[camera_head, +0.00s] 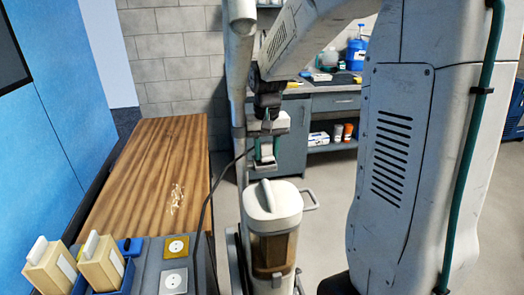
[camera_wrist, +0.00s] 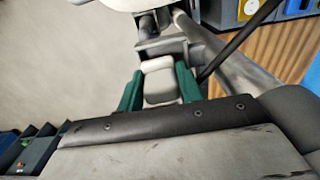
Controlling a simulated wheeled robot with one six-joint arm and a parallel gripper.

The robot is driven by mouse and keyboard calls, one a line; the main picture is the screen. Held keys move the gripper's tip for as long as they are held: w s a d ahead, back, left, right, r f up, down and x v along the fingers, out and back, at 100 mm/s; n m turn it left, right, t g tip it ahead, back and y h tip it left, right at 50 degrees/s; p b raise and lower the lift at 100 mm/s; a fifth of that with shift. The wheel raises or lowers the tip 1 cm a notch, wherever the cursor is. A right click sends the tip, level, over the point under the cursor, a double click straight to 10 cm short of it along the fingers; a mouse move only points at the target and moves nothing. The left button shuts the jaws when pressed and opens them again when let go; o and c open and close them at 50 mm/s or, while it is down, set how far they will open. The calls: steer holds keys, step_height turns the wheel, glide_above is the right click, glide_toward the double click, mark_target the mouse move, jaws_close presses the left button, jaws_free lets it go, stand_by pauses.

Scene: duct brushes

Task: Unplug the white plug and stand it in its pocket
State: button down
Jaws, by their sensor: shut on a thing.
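My gripper (camera_head: 265,158) hangs in the air right of the wooden bench, above the lidded canister. In the wrist view its green fingers (camera_wrist: 158,88) are shut on the white plug (camera_wrist: 159,82), one on each side. The plug also shows small in the head view (camera_head: 267,151). A dark cable (camera_head: 208,190) runs from near the gripper down to the left. Two sockets, one yellow-framed (camera_head: 176,247) and one white (camera_head: 173,281), sit on a grey panel, and no plug is seen in either. A blue tray (camera_head: 127,278) is beside them; I cannot tell which part is the pocket.
Two beige blocks with white tops (camera_head: 101,262) stand at the blue tray. The wooden bench top (camera_head: 150,175) is mostly clear, with pale scraps on it. A white-lidded canister (camera_head: 273,220) stands just below my gripper. A counter with shelves (camera_head: 325,125) is behind.

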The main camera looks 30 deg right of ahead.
steer(key=shift+s+a+f, duration=0.15)
steer(key=shift+f, duration=0.1)
steer(key=shift+r, duration=0.95)
steer(key=shift+f, duration=0.1)
steer(key=shift+f, duration=0.65)
steer(key=shift+s+f, duration=0.25)
steer(key=shift+f, duration=0.15)
steer(key=shift+r, duration=0.1)
